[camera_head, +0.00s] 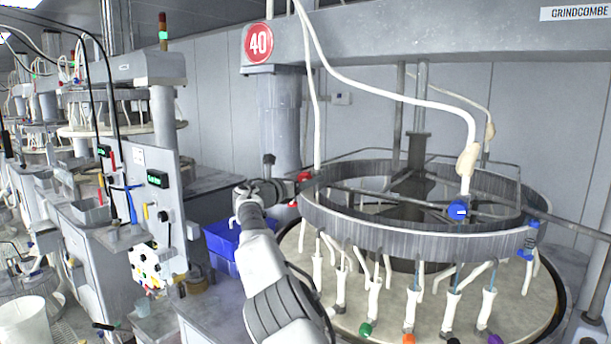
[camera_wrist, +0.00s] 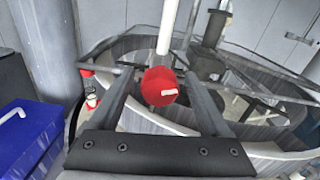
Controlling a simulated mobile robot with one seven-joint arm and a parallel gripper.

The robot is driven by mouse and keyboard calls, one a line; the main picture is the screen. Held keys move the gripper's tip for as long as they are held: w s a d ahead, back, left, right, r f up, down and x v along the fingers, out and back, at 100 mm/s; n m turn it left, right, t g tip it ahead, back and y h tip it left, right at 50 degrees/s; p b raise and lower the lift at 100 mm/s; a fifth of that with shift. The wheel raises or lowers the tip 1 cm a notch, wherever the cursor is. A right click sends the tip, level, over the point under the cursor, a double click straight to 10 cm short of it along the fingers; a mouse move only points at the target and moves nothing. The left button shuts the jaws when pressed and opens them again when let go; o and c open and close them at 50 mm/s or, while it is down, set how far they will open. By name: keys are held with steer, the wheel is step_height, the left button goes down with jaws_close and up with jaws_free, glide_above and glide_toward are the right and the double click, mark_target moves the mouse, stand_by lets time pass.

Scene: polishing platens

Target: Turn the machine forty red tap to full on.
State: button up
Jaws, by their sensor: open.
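The red tap (camera_wrist: 158,78) shows in the wrist view as a round red knob with a short, pale, near-level mark on its face. A white pipe (camera_wrist: 168,25) rises directly behind it. My gripper (camera_wrist: 154,84) is open, with one finger to each side of the knob and visible gaps between; I cannot tell whether the fingertips reach its depth. In the head view the red tap (camera_head: 304,177) is at the left rim of the machine under the red 40 sign (camera_head: 258,43), just right of my gripper (camera_head: 284,186), which is partly hidden by my arm.
The grey ring (camera_head: 400,225) of the machine stands close to the right of my gripper. A blue tap (camera_head: 458,210) sits on another hose. Another red fitting (camera_wrist: 86,73) is left of the left finger. Blue bins (camera_head: 222,240) stand left of my arm.

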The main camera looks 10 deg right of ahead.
steer(key=shift+c, duration=0.3)
jaws_close()
steer(key=shift+m, duration=0.4)
steer(key=m+p, duration=0.1)
steer(key=m, duration=0.3)
steer(key=shift+m, duration=0.3)
steer(key=m, duration=0.5)
steer(key=shift+f+m, duration=0.1)
steer(key=shift+m, duration=0.2)
steer(key=m+b, duration=0.1)
steer(key=m, duration=0.4)
steer(key=m+b, duration=0.1)
steer(key=m, duration=0.4)
steer(key=shift+m, duration=0.4)
